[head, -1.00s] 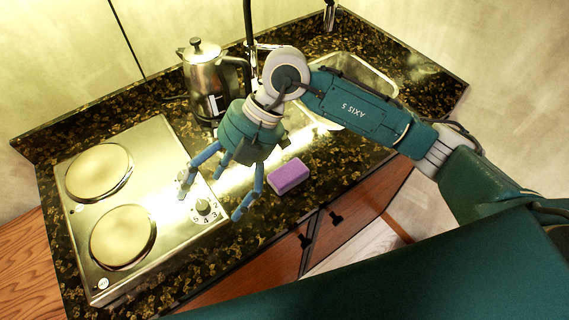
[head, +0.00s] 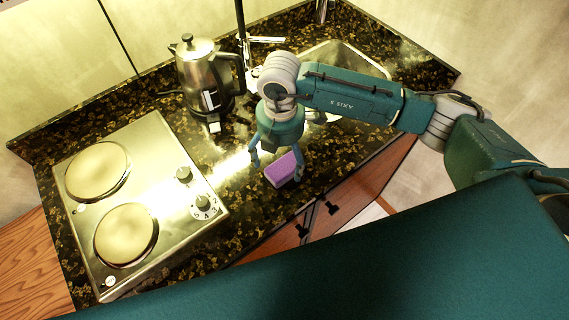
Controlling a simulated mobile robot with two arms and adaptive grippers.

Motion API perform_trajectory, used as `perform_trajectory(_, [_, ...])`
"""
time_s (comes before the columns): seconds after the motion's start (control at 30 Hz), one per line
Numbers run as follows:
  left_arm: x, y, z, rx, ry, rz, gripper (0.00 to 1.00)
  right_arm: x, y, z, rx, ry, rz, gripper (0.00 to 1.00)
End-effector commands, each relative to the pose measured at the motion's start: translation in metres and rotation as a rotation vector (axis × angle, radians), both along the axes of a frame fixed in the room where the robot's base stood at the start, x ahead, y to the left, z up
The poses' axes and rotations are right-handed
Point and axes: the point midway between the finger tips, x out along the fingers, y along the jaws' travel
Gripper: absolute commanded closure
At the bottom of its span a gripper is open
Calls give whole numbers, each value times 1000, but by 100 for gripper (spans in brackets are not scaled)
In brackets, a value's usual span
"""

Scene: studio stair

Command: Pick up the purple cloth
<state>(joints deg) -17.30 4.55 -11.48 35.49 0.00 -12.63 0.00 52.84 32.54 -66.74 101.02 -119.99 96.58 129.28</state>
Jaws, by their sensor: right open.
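The purple cloth (head: 280,171) looks like a small purple block and lies on the dark speckled counter, right of the hot plate. My right gripper (head: 277,174) is open and points down over it. One finger shows left of the purple cloth and one at its right side. I cannot tell whether the fingers touch it. The gripper's body hides the counter just behind the cloth. My left gripper is not in view.
A steel two-plate cooker (head: 140,205) fills the left of the counter (head: 232,225). A metal kettle (head: 202,80) stands behind, left of the gripper. A sink (head: 350,65) lies behind my right arm. Wooden cabinet doors (head: 340,207) drop below the front edge.

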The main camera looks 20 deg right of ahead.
Motion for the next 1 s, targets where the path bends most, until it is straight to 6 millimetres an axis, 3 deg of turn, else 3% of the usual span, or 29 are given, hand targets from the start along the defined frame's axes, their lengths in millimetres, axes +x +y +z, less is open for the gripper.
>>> perform_trajectory(0.03, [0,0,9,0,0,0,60,-1,-1,-3,-2,2,-1,14])
perform_trajectory(0.2, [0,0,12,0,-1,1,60,0,0,-22,0,0,0,14])
perform_trajectory(0.43, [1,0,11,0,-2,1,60,0,0,-24,1,-2,1,14])
perform_trajectory(0.7, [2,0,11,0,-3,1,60,0,0,-24,2,-2,1,62])
perform_trajectory(1.0, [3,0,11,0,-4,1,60,0,0,-24,2,-2,1,62])
